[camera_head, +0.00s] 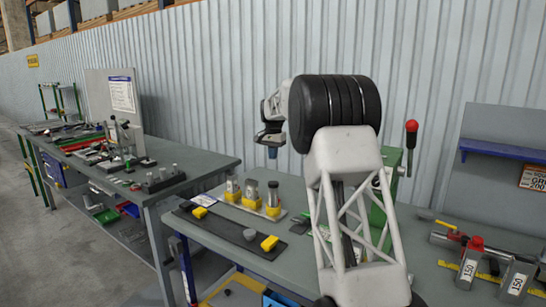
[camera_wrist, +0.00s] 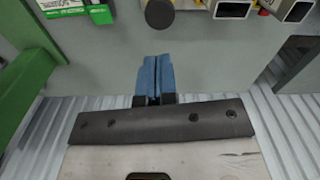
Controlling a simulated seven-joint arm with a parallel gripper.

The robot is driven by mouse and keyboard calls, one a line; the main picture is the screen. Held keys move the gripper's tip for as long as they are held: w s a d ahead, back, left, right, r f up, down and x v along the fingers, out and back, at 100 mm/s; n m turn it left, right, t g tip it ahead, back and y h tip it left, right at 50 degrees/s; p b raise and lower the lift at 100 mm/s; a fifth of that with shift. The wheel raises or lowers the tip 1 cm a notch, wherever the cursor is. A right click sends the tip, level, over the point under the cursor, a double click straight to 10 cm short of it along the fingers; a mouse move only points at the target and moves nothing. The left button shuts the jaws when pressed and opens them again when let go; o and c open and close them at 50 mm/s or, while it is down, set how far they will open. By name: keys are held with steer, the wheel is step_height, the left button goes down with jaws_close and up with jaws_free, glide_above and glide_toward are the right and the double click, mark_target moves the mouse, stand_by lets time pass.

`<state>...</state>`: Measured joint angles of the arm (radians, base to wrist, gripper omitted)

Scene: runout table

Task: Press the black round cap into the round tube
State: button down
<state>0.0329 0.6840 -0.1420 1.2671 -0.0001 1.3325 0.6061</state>
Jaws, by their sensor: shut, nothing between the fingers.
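The round tube (camera_head: 272,202) stands upright in a yellow holder, the rightmost of three in the head view. A dark round disc that looks like the black cap (camera_wrist: 160,13) covers its top in the wrist view, cut by the upper edge. How deep it sits in the tube cannot be told. My gripper (camera_head: 272,153) is above the back of the table, behind the tube and apart from it. Its blue fingertips (camera_wrist: 155,72) are together and hold nothing in the wrist view.
Two square tubes, one open (camera_wrist: 231,9) and one beside it (camera_wrist: 297,11), stand left of the round tube in the head view. A dark mat (camera_head: 222,226) with yellow blocks lies in front. A green machine (camera_wrist: 30,75) stands close beside my gripper. The corrugated wall is behind.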

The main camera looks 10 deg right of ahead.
mark_target(273, 183)
step_height(273, 183, down, 4)
steer(key=n, duration=0.9)
steer(key=shift+f, duration=0.1)
steer(key=shift+f, duration=2.7)
steer(key=shift+f, duration=0.8)
steer(key=shift+r, duration=3.6)
